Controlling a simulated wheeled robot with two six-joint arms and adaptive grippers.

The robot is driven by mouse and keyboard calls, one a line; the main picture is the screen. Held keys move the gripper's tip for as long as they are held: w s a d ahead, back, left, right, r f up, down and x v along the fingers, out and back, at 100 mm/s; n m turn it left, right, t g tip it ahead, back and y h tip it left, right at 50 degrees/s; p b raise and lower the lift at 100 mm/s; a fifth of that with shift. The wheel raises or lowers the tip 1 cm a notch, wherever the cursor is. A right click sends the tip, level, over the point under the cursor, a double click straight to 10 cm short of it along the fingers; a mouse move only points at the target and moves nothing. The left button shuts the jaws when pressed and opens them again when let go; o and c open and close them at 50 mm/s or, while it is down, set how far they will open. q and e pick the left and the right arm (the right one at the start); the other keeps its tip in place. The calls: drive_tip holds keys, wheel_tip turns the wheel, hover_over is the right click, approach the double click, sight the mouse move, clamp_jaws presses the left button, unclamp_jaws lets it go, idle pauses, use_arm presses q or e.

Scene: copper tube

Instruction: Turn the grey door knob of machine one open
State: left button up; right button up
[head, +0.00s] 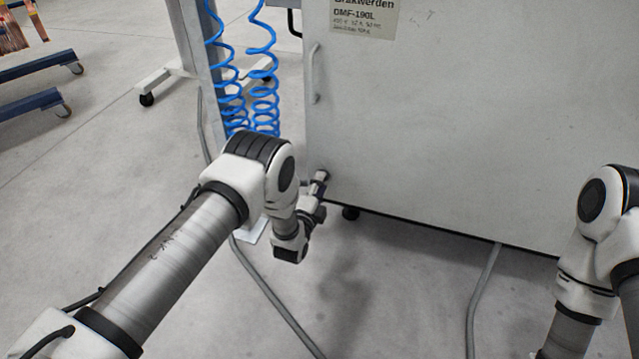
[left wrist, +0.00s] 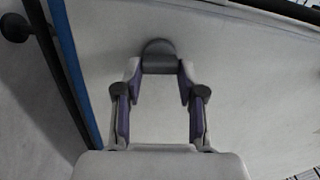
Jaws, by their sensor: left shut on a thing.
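My left gripper (left wrist: 159,70) is shut on the knob, one finger on each side. In the head view my left gripper (head: 321,178) reaches the lower left corner of the machine front, and the knob is hidden there. My right arm shows at the right edge of the head view, but its gripper is out of view.
A vertical handle (head: 316,73) sits on the machine's left edge. Blue coiled hoses (head: 264,80) hang by a metal post (head: 199,70) to its left. Grey cables (head: 482,290) lie on the floor. Blue wheeled frames (head: 38,66) stand far left. The floor in front is otherwise clear.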

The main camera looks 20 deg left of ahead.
use_arm(q)
drive_tip(key=shift+m, duration=0.6)
drive_tip(key=o, duration=1.1)
drive_tip(key=shift+o, duration=0.2)
drive_tip(key=s, duration=1.2)
drive_tip(key=shift+a, duration=0.2)
